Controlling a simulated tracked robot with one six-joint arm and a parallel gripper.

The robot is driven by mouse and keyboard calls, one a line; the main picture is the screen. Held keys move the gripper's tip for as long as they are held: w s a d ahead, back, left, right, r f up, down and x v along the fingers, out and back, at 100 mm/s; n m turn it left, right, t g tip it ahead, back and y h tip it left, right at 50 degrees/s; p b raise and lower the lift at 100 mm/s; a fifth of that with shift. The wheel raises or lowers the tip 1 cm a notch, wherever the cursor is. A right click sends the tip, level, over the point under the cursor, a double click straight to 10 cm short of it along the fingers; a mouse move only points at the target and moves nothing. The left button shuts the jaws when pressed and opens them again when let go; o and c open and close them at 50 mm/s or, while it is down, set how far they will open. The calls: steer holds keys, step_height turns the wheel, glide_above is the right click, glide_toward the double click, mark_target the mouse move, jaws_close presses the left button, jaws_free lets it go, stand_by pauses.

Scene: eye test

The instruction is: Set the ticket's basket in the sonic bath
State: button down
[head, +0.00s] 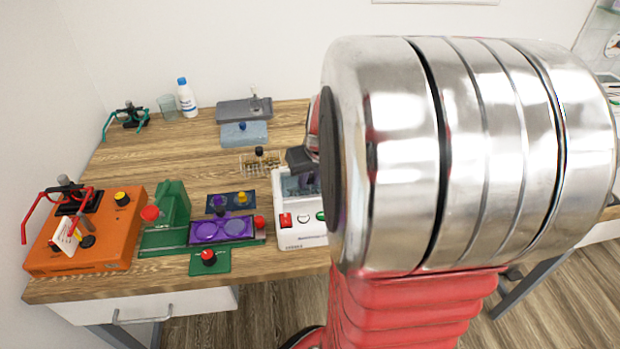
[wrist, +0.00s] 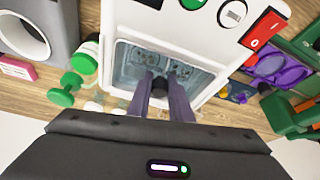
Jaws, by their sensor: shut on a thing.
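The sonic bath (head: 300,234) is a white box with an open tank and coloured buttons. It fills the upper middle of the wrist view (wrist: 122,18). My gripper (wrist: 160,82) is over the tank, its purple fingers shut on a small dark knob (wrist: 160,89). Grey, mesh-like parts show in the tank below; I cannot tell whether the held basket rests on the floor. In the head view my arm hides most of the gripper and the tank's right side. A pale ticket (head: 67,236) leans on the orange device (head: 100,246); its writing is unreadable.
A wire basket with brass-coloured contents (head: 262,166) and a black knob (head: 259,151) stands behind the bath. A purple tray (head: 236,229) and green fixture (head: 172,205) are left of it. A blue tray (head: 244,138) and bottle (head: 187,98) stand further back.

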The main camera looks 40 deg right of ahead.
steer(key=shift+f, duration=0.2)
stand_by(0.3)
steer(key=c, duration=1.5)
jaws_free()
steer(key=shift+c, duration=0.2)
steer(key=shift+o, duration=0.7)
steer(key=shift+o, duration=1)
steer(key=shift+r, duration=3)
